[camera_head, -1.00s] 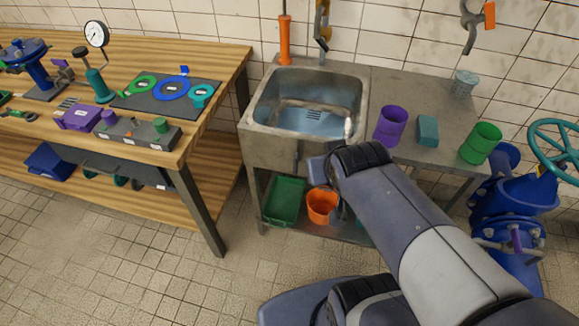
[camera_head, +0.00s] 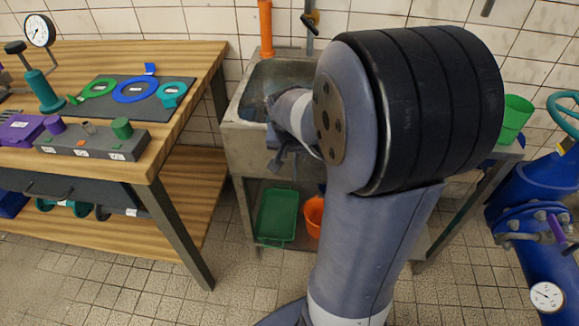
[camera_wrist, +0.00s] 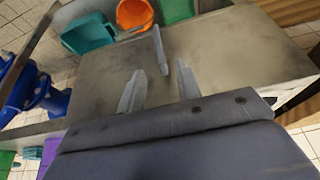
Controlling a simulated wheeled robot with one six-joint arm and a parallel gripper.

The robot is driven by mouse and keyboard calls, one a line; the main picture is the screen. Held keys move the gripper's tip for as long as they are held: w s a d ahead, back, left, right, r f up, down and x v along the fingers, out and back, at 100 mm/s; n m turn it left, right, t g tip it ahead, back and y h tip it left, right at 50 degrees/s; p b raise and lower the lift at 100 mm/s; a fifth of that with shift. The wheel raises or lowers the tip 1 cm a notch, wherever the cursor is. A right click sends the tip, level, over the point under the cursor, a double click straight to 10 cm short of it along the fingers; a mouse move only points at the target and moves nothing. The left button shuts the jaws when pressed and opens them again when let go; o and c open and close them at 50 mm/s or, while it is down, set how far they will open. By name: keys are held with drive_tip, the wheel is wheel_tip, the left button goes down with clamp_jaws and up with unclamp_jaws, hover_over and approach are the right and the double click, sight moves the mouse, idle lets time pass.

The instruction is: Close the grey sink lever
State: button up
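The grey sink lever (camera_wrist: 160,48) is a thin bar on the sink's grey metal front (camera_wrist: 215,50) in the wrist view. My gripper (camera_wrist: 157,80) is open, with its two pale fingers spread. The lever's near end shows between and just beyond the fingertips; I cannot tell whether they touch. In the head view, the metal sink (camera_head: 248,105) is partly hidden behind my arm. My gripper (camera_head: 277,165) is by the sink's front there, and the lever cannot be told apart from it.
A green tray (camera_head: 277,215) and an orange bucket (camera_head: 313,215) sit on the shelf below the sink. A wooden workbench (camera_head: 185,85) stands to the left. Blue pipework (camera_head: 545,200) stands to the right. Tiled floor is clear between bench and sink.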

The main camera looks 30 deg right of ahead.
sight(295, 162)
drive_tip(key=b+x, duration=0.1)
drive_tip(key=x, duration=0.8)
drive_tip(key=shift+f, duration=0.25)
drive_tip(key=shift+c, duration=0.3)
clamp_jaws()
